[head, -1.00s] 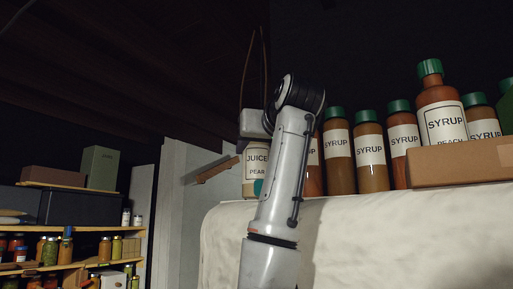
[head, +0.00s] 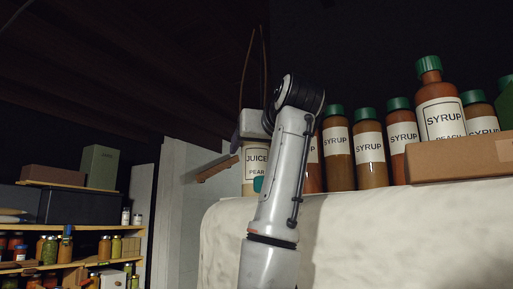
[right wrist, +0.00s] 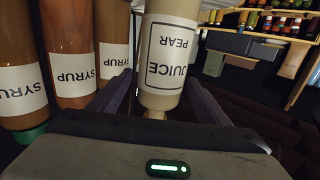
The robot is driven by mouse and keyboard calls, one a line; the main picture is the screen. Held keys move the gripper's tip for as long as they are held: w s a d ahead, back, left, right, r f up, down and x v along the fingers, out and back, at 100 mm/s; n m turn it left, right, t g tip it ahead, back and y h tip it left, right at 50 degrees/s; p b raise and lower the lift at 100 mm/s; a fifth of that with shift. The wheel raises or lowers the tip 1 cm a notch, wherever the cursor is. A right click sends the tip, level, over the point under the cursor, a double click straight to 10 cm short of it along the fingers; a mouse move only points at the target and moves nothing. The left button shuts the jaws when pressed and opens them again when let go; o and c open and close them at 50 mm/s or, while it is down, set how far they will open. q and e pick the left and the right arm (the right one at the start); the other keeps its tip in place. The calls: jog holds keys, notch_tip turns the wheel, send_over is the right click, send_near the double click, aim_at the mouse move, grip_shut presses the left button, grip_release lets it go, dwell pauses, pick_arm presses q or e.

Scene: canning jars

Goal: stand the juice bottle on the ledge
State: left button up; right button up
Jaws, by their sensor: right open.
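The juice bottle (head: 256,168) is pale with a white JUICE PEAR label. In the head view it looks upright at the left end of the pale ledge (head: 350,225); its top is hidden by my right gripper (head: 252,125). My arm covers its right side, and I cannot clearly see its base. In the right wrist view the juice bottle (right wrist: 167,60) appears upside down between the two spread fingers, with its narrow neck toward the palm. The right gripper is open around or just beside it; contact cannot be told. My left gripper is not in view.
Several syrup bottles (head: 370,155) with green caps stand right of the juice bottle. A brown box (head: 460,166) sits in front of the rightmost ones. A brown bar (head: 218,168) juts out left of the juice bottle. Shelves of jars (head: 75,232) stand at far left.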

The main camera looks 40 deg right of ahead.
jog(key=b+v, duration=0.3)
jog(key=v, duration=0.7)
jog(key=shift+s+a, duration=0.1)
jog(key=shift+s, duration=0.15)
jog(key=shift+w, duration=0.1)
